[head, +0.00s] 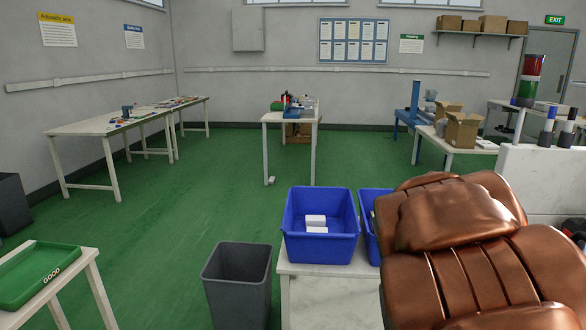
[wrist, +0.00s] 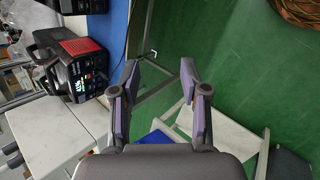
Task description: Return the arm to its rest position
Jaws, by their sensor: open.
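My gripper (wrist: 160,73) shows in the wrist view with its two purple-padded fingers spread apart. Nothing is between the fingers; green floor and a pale table leg show beyond the gap. I cannot make out my gripper in the head view. A black boxy device (wrist: 68,82) with a lit display and a red top part is to the left of the fingers, apart from them.
In the head view, a blue bin (head: 320,250) holding white blocks stands on a white table. A grey waste bin (head: 237,285) is left of it. Green floor (head: 185,215) is clear at centre left.

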